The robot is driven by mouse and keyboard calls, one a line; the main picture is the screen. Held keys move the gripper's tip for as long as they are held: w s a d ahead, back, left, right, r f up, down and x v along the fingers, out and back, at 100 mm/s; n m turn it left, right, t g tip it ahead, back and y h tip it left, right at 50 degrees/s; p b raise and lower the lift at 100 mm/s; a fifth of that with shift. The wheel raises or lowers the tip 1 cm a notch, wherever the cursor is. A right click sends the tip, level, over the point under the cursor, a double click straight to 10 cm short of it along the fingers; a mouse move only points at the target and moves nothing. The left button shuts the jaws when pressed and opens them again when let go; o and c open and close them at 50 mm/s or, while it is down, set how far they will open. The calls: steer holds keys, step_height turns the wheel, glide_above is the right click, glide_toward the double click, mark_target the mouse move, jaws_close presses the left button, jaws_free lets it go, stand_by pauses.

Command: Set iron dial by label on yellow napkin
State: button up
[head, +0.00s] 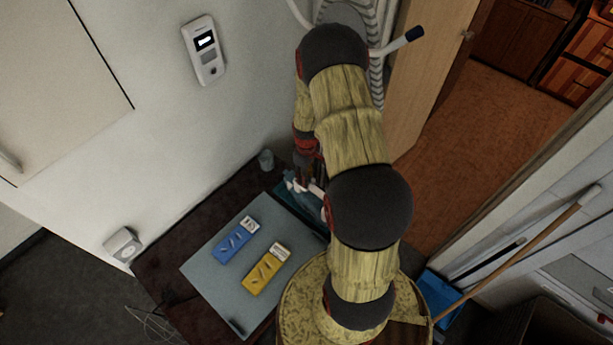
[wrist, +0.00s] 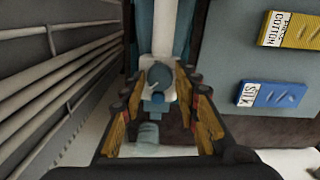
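A yellow napkin (head: 267,270) lies on a grey-blue board; its label reads COTTON in the wrist view (wrist: 289,30). A blue napkin (head: 237,241) lies beside it; its label reads SILK in the wrist view (wrist: 272,95). The iron (head: 312,203) stands at the board's far right edge, mostly hidden by my arm. In the wrist view its round blue-grey dial (wrist: 160,75) shows between my fingertips. My gripper (wrist: 162,88) is open, with a finger on each side of the dial and small gaps visible. Whether a finger touches it, and the dial's exact setting, I cannot tell.
The grey-blue board (head: 215,268) lies on a dark table (head: 160,262). A small grey cup (head: 265,160) stands at the table's back by the wall. A ribbed white radiator (wrist: 60,75) is close to my gripper's left in the wrist view.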

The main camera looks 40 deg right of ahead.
steer(key=c, duration=0.6)
jaws_close()
steer(key=shift+m, duration=0.3)
steer(key=shift+m+b, duration=0.35)
steer(key=shift+m, duration=0.95)
steer(key=o, duration=1)
jaws_free()
step_height(320, 180, up, 12)
